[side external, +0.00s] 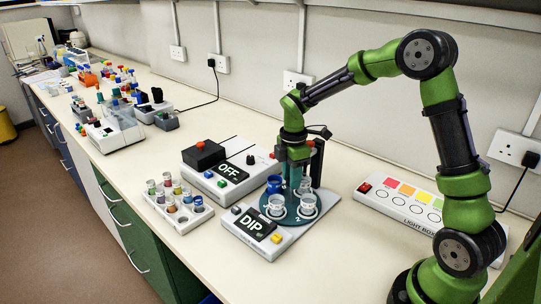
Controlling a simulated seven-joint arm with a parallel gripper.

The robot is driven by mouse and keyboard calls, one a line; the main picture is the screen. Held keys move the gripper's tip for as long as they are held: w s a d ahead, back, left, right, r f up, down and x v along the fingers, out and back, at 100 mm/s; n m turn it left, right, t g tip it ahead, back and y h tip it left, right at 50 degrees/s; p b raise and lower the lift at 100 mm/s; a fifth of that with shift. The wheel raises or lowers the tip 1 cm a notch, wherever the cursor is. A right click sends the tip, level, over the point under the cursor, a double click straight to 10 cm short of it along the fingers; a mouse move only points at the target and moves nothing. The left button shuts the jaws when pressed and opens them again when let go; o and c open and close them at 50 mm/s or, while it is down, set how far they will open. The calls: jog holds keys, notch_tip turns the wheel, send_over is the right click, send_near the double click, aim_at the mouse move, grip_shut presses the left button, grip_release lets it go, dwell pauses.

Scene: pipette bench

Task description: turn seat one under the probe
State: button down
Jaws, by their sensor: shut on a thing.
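A teal turntable (291,219) stands on a grey base, with a "2" on its near rim. It carries a blue cup (274,184) at the back left and clear cups at the front left (277,204) and front right (308,204). Clear glass shows behind the right cup. I cannot read a mark for seat one. A black probe stand (318,160) rises behind; the probe tip is hidden by my gripper. My gripper (296,178) points down over the turntable's middle and is shut, apparently on its central part; the contact is hard to see.
A control box (257,236) reading "DIP" stands at the front and a box (228,169) reading "OFF" behind it. A rack of vials (178,206) is at left. A light box (390,203) lies at right. The bench front (210,255) is clear.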

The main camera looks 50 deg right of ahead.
dwell(0.3)
jog(key=c, duration=0.8)
grip_release()
notch_tip(320, 180, up, 17)
jog(key=shift+f, duration=0.1)
